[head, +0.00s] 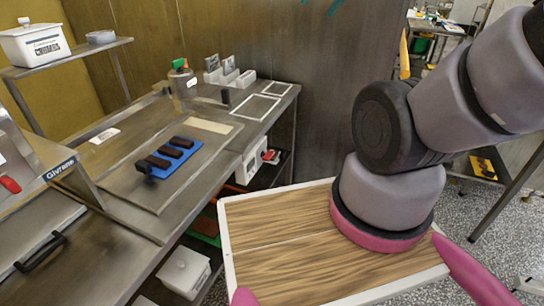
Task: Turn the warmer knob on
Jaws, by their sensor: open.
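I cannot surely identify the warmer knob. A white box (250,163) under the right end of the steel counter has small dark marks on its front, too small to read. A red part (270,157) shows at its right side. A second red part, an oval handle (10,184), is on the steel machine labelled "Givrane" (52,172) at the left edge. My arm's thick grey links fill the right side and lead out of the picture at the top right. My gripper is not visible, so its place relative to these parts cannot be seen.
The steel counter (135,228) carries a blue mat (168,170) with several dark bars, a metal pot (182,82) and white frames (256,107). A crumbs bin (33,44) stands on a shelf at the back left.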

